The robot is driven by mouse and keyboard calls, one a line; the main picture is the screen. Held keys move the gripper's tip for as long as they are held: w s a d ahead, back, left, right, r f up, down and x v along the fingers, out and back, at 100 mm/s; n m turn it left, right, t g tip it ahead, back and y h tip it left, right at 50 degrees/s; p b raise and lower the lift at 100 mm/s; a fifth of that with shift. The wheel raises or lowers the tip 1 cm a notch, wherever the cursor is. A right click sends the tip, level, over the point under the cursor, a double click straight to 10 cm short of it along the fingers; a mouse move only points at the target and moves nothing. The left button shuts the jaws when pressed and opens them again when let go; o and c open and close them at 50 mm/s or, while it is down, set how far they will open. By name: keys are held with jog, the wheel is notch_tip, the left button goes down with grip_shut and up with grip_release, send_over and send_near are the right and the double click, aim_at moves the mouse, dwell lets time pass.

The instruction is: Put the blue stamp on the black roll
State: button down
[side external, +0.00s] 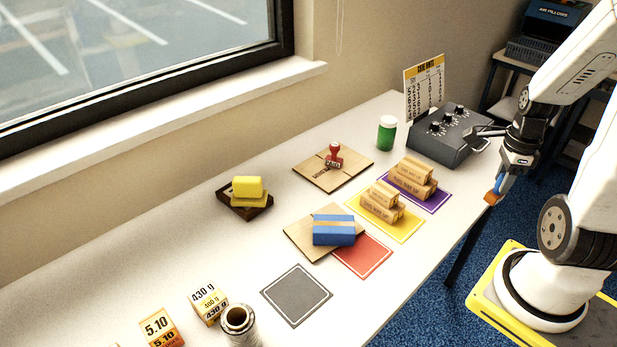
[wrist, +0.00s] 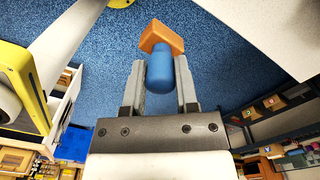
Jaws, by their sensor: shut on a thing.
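My gripper (side external: 502,178) is at the right, beyond the table's right edge and above the blue floor. It is shut on the blue stamp (side external: 493,195), which has a blue handle and an orange block at its end. In the wrist view the handle of the blue stamp (wrist: 160,72) sits between the two fingers of my gripper (wrist: 160,88), with the orange block past the fingertips. A roll (side external: 239,324) with a dark top and a hole in its middle stands upright at the table's near edge, cut by the picture's bottom; it seems to be the black roll.
A red stamp (side external: 334,156) stands on a flat carton (side external: 315,173). A blue box (side external: 334,230) lies on another carton. Brown blocks stand on yellow (side external: 397,232) and purple mats. Weight-marked boxes (side external: 208,302) stand beside the roll. The grey mat (side external: 296,296) is bare.

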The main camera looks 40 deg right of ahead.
jog(key=shift+w+a+r, duration=0.15)
jog(key=shift+w+a, duration=0.05)
jog(key=shift+w, duration=0.3)
jog(key=w+a+r+n, duration=0.3)
jog(key=w+a+n, duration=0.3)
jog(key=a, duration=0.4)
jog(key=w+a+r+n, duration=0.2)
jog(key=w+a+n, duration=0.2)
jog(key=w+a, duration=0.5)
jog(key=s+a+r+n, duration=0.2)
jog(key=s+a+n, duration=0.1)
jog(key=a, duration=0.6)
jog(key=s+a+r+n, duration=0.2)
jog(key=s+a+n, duration=0.1)
jog(key=a, duration=0.6)
jog(key=s+a+r+n+h, duration=0.1)
jog(key=s+a+r+n, duration=0.1)
jog(key=a, duration=0.7)
jog(key=shift+s+r+n, duration=0.35)
jog(key=shift+s+n, duration=0.55)
jog(key=shift+s, duration=0.05)
jog(key=shift+a, duration=0.1)
